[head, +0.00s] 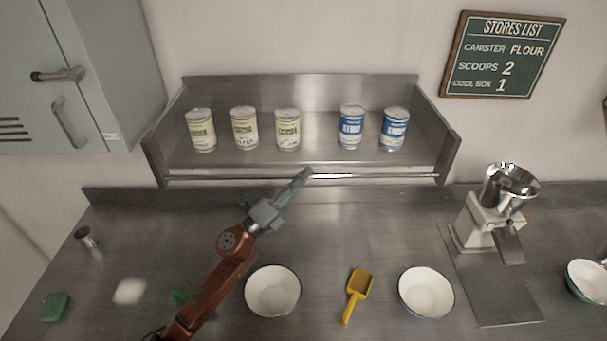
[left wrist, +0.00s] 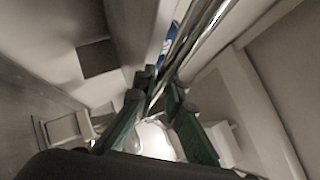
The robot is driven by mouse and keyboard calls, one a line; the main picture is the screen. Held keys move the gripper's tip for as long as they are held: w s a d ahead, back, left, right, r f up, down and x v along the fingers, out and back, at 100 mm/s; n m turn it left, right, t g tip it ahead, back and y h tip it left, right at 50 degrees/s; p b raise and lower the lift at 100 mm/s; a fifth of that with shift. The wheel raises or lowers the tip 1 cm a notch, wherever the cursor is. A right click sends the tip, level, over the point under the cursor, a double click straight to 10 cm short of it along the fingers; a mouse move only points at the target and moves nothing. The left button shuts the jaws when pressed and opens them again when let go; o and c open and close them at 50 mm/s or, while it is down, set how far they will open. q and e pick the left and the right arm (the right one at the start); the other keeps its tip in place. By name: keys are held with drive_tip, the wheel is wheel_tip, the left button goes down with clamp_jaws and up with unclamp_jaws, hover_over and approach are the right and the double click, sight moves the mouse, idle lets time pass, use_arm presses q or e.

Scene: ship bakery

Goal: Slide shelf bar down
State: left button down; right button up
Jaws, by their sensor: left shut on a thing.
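The shelf bar (head: 385,176) is a thin metal rod that runs level across the front of the steel wall shelf (head: 300,88). My left gripper (head: 304,174) reaches up from the lower left and is shut on the bar near its middle. In the left wrist view the shiny bar (left wrist: 204,32) runs between the green fingers of my left gripper (left wrist: 160,88). The fingers hide the part of the bar between them. My right gripper is in neither view.
Three cream cans (head: 245,128) and two blue cans (head: 351,127) stand on the shelf behind the bar. Below, the counter holds two white bowls (head: 272,291), a yellow scoop (head: 358,291) and a mill (head: 487,220). A grey cabinet (head: 90,90) hangs at left.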

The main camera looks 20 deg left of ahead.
use_arm(q)
drive_tip(key=shift+f, duration=0.1)
drive_tip(key=c, duration=2)
unclamp_jaws()
drive_tip(key=v, duration=1.2)
